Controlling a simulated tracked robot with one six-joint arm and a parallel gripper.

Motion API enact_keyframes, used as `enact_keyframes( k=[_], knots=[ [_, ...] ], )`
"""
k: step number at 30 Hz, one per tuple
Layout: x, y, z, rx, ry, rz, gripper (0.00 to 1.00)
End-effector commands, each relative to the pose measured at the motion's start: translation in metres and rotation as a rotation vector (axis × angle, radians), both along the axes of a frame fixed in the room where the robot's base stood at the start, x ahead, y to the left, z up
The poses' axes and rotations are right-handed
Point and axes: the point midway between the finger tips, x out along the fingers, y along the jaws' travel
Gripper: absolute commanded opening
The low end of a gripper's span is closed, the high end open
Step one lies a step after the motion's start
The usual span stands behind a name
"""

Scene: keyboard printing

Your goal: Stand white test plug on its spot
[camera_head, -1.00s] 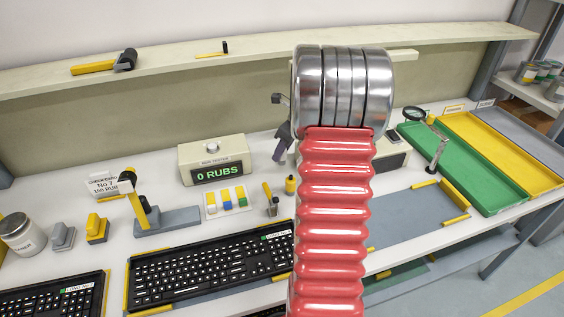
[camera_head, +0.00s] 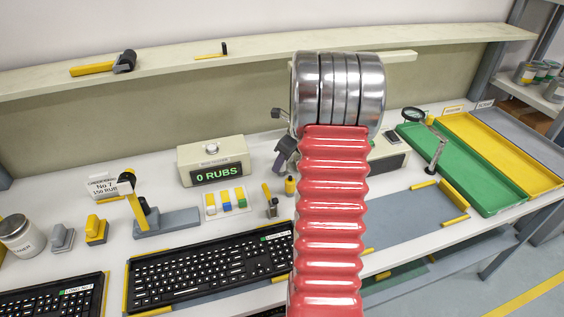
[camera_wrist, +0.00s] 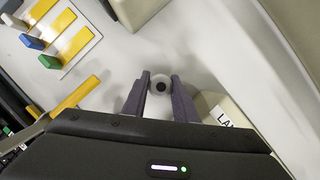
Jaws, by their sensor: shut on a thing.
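My gripper (camera_wrist: 160,88) points down at the white bench in the wrist view, its two dark fingers closed on a small pale round piece with a dark centre, which looks like the white test plug (camera_wrist: 160,78). In the head view my gripper (camera_head: 281,160) is a dark shape left of my red arm, and the plug is not clear there. A small board (camera_head: 226,212) with yellow strips and white, blue and green ends lies to the left of my gripper; it also shows at upper left in the wrist view. I cannot make out the plug's spot.
The tester box (camera_head: 212,160) reading "0 RUBS" stands behind the board. A small yellow-handled tool (camera_head: 270,203) and a yellow bottle (camera_head: 290,186) stand close to my gripper. A keyboard (camera_head: 210,268) lies in front. Green (camera_head: 470,185) and yellow trays are at right.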

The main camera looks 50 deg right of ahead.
Motion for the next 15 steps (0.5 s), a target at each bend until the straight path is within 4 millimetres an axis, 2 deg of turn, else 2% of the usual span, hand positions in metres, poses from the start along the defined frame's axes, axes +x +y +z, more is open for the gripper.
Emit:
enact_keyframes(
  k=[4,5,12,15],
  knots=[
    [0.0002,0.0001,-0.0018,0.0,0.0,0.0,0.0],
    [0.0001,0.0001,-0.0014,0.0,0.0,0.001,0.28],
    [0.0003,0.0004,-0.0014,0.0,0.0,0.001,0.45],
    [0.0004,0.0004,-0.0013,0.0,0.0,0.001,0.45]
  ],
)
